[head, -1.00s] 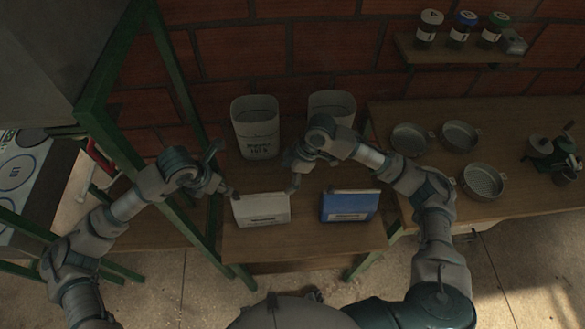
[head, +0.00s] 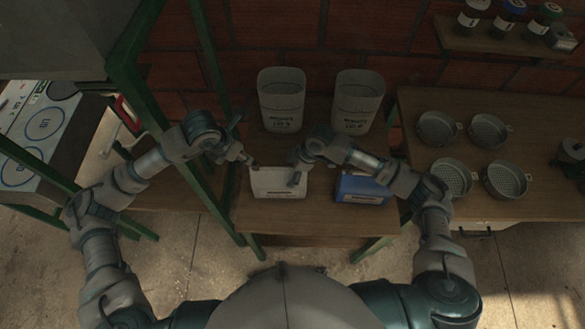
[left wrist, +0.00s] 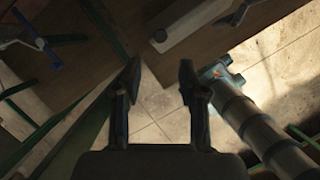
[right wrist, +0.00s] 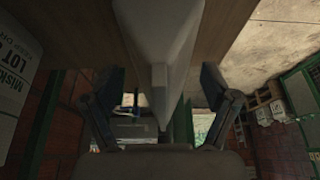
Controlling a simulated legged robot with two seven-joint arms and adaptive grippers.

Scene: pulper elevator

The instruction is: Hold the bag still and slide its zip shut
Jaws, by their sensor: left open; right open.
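The white bag (head: 278,184) stands on the small wooden table, with dark print low on its front. My left gripper (head: 250,162) is open at the bag's upper left corner. In the right wrist view the bag's pale edge (right wrist: 160,40) runs between the open fingers (right wrist: 162,88), with gaps at both sides. I cannot tell how far the zip is closed.
A blue packet (head: 362,189) stands right of the bag, partly behind my right arm. Two tall printed containers (head: 282,100) (head: 358,102) stand behind. Green frame posts (head: 165,125) rise at the left. Several round pans (head: 489,131) sit on the right-hand table (head: 425,95).

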